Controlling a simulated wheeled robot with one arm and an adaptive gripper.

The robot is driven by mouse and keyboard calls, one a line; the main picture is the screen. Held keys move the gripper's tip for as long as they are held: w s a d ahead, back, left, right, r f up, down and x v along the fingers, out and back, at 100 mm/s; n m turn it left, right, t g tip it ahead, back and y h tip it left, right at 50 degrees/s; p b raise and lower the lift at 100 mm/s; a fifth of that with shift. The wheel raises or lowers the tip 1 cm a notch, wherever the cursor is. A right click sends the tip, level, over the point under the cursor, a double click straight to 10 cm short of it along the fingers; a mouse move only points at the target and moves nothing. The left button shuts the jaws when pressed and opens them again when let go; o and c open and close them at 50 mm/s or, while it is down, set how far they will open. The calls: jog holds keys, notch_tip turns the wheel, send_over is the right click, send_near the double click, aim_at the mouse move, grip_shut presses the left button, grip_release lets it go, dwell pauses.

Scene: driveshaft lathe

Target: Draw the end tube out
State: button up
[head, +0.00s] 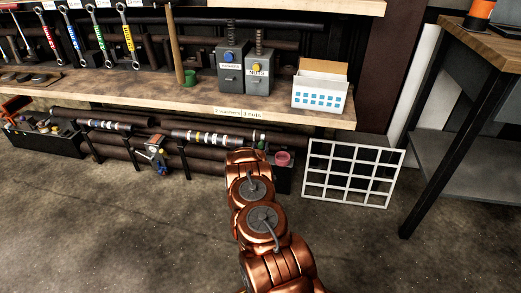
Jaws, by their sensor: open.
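Several long dark tubes lie lengthwise on a low rack under the shelf. One tube (110,125) at the left carries pale bands near its middle. Another banded tube (215,137), with white, yellow and red marks, runs right toward my arm. A plain dark tube (205,152) lies below it. I cannot tell which one is the end tube. My copper-coloured arm reaches from the bottom of the head view up to the right part of the rack. It covers part of the tubes there. My gripper is hidden beyond the arm's far end.
A wooden shelf (150,95) overhangs the tubes and holds grey boxes (230,80) and a white carton (320,93). A clamp-like tool (157,155) is at the rack's front. The floor (110,220) is clear.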

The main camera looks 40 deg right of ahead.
jog(key=shift+d, duration=0.1)
grip_shut()
dwell(0.5)
